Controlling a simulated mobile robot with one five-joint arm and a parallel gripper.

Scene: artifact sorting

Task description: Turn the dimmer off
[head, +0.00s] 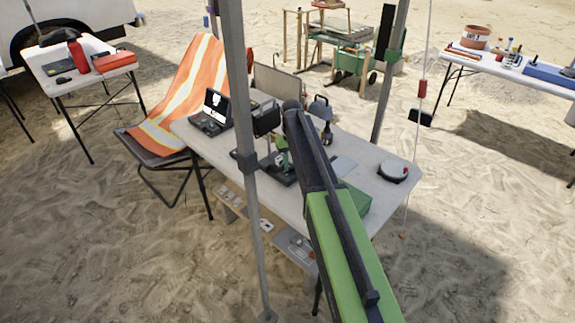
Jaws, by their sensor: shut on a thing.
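My green and dark grey arm reaches from the bottom right over the middle table (213,160). Its far end is a dark rounded joint above the table. I cannot make out my gripper's fingers or what is between them; they may be hidden behind the arm. No part can be told for sure as the dimmer. A desk lamp (321,107) with a blue-grey shade stands just right of the arm's far end. A small dark-and-green device (281,160) stands left of the arm.
A small device with a lit screen (214,105) and a dark panel (267,118) stand on the table's left half. A grey pole (240,110) crosses in front. An orange vest (195,85) drapes a chair. A cord with a red handle (422,89) hangs at right.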

